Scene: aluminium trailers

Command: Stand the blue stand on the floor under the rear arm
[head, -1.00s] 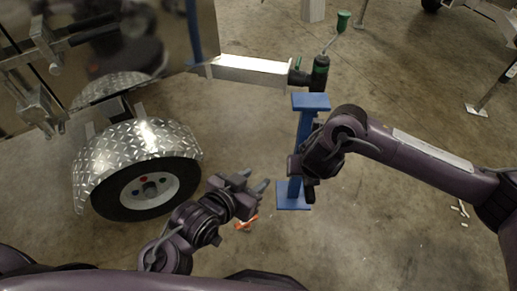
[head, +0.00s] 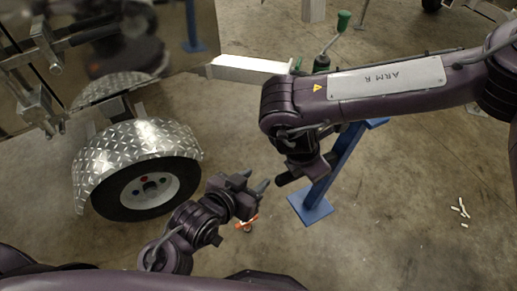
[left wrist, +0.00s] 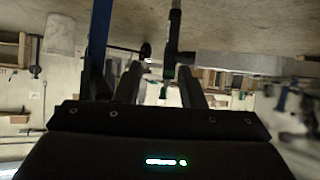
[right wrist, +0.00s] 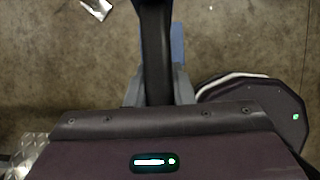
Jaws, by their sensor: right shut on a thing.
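The blue stand (head: 345,158) is tilted, its top plate leaning right and its square base plate (head: 311,205) lower left. I cannot tell whether the base touches the floor. My right gripper (head: 310,172) is shut on the stand's post; in the right wrist view a dark bar and a blue sliver (right wrist: 178,45) show at the fingers (right wrist: 157,88). The rear arm (head: 248,67), a pale aluminium beam, sticks out from the trailer, with a green-handled jack (head: 322,60) at its end, partly hidden by my right arm. My left gripper (head: 260,193) is open and empty near the wheel.
The trailer's wheel (head: 145,190) and tread-plate fender (head: 135,150) stand at left. A small orange item (head: 246,223) lies on the floor below my left gripper. Small white pieces (head: 461,212) lie at right. The floor between is clear.

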